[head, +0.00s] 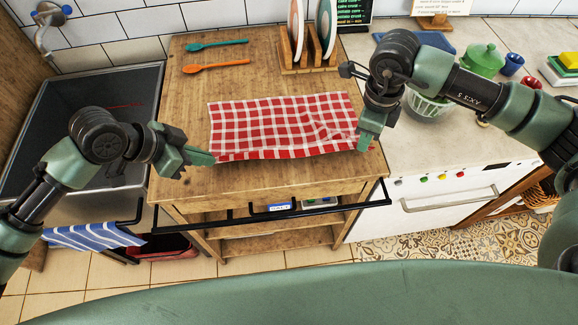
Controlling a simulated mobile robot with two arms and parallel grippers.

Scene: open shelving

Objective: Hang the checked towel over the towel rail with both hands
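The red-and-white checked towel (275,122) lies spread on the wooden worktop, its front edge slightly raised and creased near the right corner. My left gripper (207,158) is at the towel's front left corner and looks shut on it. My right gripper (362,142) points down at the front right corner and looks shut on it; the fingers hide the exact grip. The black towel rail (240,221) runs across the front of the wooden unit, below and nearer than the towel. No cloth hangs on this rail.
Orange (215,66) and teal (217,45) spoons and a plate rack (308,68) stand behind the towel. A green pot (482,60) stands on the right counter.

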